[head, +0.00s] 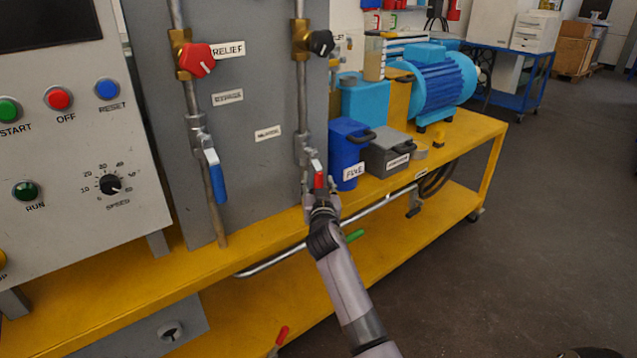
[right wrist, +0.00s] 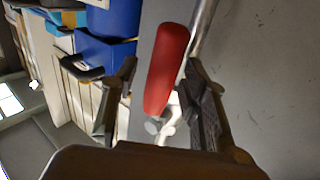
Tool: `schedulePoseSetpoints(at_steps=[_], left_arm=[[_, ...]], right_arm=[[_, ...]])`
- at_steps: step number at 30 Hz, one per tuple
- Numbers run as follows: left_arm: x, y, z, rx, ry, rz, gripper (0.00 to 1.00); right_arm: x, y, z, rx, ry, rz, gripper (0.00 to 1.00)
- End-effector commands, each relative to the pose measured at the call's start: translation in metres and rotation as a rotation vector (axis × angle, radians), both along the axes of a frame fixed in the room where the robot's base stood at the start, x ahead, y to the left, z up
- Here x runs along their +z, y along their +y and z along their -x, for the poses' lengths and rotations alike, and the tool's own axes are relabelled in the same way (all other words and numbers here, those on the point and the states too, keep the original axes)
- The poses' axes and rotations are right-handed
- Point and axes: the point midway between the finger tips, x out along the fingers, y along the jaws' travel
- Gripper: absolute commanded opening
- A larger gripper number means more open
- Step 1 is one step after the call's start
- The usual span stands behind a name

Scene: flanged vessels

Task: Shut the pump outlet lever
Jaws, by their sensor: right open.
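A red-handled lever (head: 319,181) sits low on the right vertical pipe of the grey panel. Its handle (right wrist: 166,70) also fills the middle of the right wrist view. My right gripper (head: 321,200) is at this lever, partly covering it in the head view. In the right wrist view the gripper (right wrist: 160,85) is open, with one finger on each side of the red handle. Gaps show between the fingers and the handle. Which lever is the pump outlet one cannot be read from the labels. My left gripper is out of view.
A blue-handled lever (head: 215,176) is on the left pipe, below a red relief knob (head: 198,60). A blue container (head: 346,152) and a grey box (head: 389,155) stand close right of my gripper. Floor at right is clear.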

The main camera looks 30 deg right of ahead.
Motion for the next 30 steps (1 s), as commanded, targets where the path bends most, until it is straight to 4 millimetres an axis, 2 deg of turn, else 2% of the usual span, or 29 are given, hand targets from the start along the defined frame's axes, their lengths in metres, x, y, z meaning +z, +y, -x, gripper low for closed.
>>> schedulePoseSetpoints(at_steps=[2,20,30], left_arm=[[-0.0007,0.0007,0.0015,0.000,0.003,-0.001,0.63],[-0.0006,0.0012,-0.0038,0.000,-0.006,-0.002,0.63],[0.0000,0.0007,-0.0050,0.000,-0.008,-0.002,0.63]], right_arm=[[-0.0001,0.0001,0.0000,0.000,0.000,0.000,0.40],[-0.0002,-0.0001,0.0000,0.000,0.000,0.000,0.00],[-0.0001,-0.0002,0.0000,0.000,0.000,0.000,0.00]])
